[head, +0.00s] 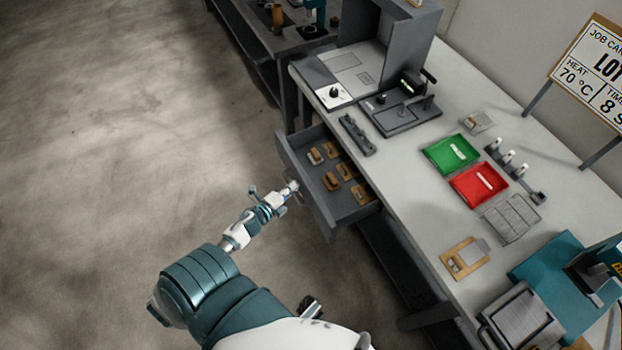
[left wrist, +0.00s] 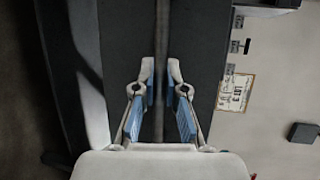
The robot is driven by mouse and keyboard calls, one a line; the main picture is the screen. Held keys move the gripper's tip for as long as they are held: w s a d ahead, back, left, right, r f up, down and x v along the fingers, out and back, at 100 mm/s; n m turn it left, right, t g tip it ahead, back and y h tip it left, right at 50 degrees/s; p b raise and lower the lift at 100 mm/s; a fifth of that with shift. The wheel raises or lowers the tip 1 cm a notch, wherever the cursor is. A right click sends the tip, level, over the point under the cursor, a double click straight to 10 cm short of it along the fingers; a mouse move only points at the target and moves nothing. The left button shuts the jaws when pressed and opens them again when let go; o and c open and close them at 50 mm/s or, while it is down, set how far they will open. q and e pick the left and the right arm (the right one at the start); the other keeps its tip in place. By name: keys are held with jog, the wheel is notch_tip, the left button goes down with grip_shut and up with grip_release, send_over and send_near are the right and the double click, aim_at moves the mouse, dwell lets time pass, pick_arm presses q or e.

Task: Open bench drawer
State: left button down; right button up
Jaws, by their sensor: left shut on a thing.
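The bench drawer (head: 330,222) is pulled out from the front of the grey bench and its inside shows. Several small brown wooden pieces (head: 333,181) with tools or stamps on them lie in it. My left gripper (head: 290,189) is at the outer face of the drawer front. In the left wrist view its two blue-padded fingers (left wrist: 160,98) stand on either side of a thin dark bar (left wrist: 160,60), which looks like the drawer's handle, and are shut on it.
A job card (head: 590,72) stands at the back. The floor (head: 110,150) left of the drawer is clear.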

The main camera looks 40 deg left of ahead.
pick_arm(q)
jog(key=s+a+p, duration=0.1)
jog(key=s+a, duration=0.4)
jog(key=s, duration=0.5)
jog(key=shift+s, duration=0.3)
pick_arm(e)
jog(key=f, duration=0.2)
jog(key=s+f, duration=0.1)
jog(key=f, duration=0.1)
pick_arm(q)
jog(key=shift+r, duration=0.1)
jog(key=c, duration=1.5)
grip_release()
jog(key=shift+w+a, duration=0.1)
jog(key=shift+a, duration=0.05)
pick_arm(e)
jog(key=shift+a, duration=0.15)
pick_arm(q)
jog(key=shift+f, duration=0.25)
pick_arm(e)
jog(key=shift+a+r, duration=0.1)
pick_arm(q)
jog(key=shift+s+a+r, duration=0.1)
jog(key=shift+s+r, duration=0.25)
jog(key=shift+s, duration=1.6)
jog(key=shift+s+r, duration=0.35)
jog(key=shift+s, duration=1.65)
jog(key=shift+s+a+r, duration=0.1)
jog(key=shift+s+r, duration=0.25)
jog(key=shift+s, duration=1.6)
